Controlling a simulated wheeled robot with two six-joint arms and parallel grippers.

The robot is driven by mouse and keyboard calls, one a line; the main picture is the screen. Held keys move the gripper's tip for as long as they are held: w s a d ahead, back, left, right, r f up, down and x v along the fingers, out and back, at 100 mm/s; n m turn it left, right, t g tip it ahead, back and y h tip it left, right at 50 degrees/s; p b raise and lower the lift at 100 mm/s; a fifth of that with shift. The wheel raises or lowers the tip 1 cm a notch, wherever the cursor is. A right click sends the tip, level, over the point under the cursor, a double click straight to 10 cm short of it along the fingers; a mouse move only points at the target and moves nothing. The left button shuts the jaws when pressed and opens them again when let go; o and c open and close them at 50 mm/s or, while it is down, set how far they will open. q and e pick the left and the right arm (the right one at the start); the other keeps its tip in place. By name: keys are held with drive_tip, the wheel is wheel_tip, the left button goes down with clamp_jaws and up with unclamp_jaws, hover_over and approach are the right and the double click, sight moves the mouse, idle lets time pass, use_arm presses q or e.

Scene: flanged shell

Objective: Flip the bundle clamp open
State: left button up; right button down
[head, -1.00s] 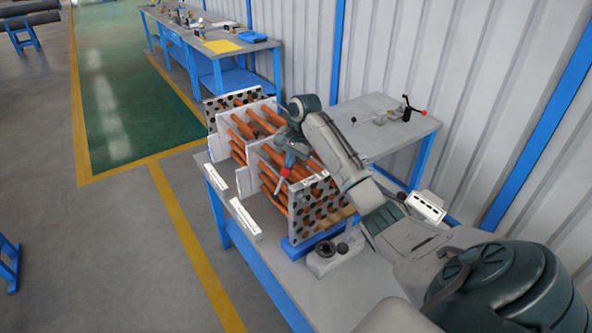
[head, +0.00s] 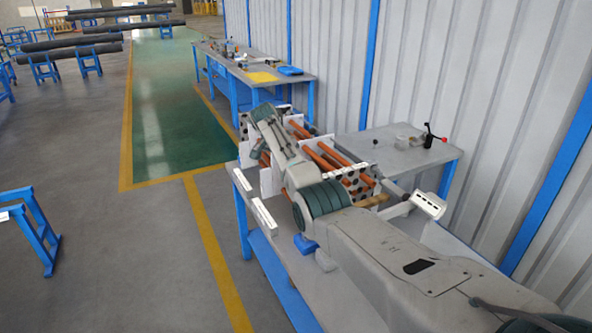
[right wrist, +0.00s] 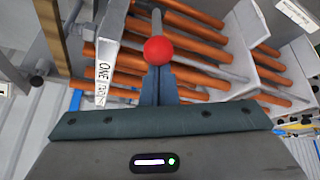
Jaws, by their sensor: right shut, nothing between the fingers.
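The bundle clamp shows in the right wrist view as a grey lever with a red ball knob (right wrist: 158,50), in front of the tube bundle. My right gripper (right wrist: 158,80) is shut and empty, with its fingertips right at the knob's lower edge; I cannot tell whether they touch it. The orange tubes (right wrist: 195,55) of the bundle run behind the knob. In the head view the tube bundle (head: 322,160) lies on the bench, partly covered by my right arm. The clamp and right gripper are hidden there. My left gripper is not in view.
A white lettered strip (right wrist: 106,65) stands left of the knob in the right wrist view. In the head view, a separate black lever clamp with a red tip (head: 434,135) stands on the grey bench (head: 390,150) at right. Floor left of the bench is open.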

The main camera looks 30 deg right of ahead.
drive_tip(key=shift+w+a+f+h, duration=0.1)
drive_tip(key=shift+a+f+h, duration=0.1)
drive_tip(key=shift+a+h, duration=0.2)
drive_tip(key=shift+w+a+f+h, duration=0.1)
drive_tip(key=shift+a+f+h, duration=0.05)
drive_tip(key=shift+a+h, duration=0.25)
drive_tip(key=shift+w+a+f+b, duration=0.1)
drive_tip(key=shift+a+b, duration=0.25)
drive_tip(key=shift+a, duration=0.25)
drive_tip(key=shift+f, duration=0.1)
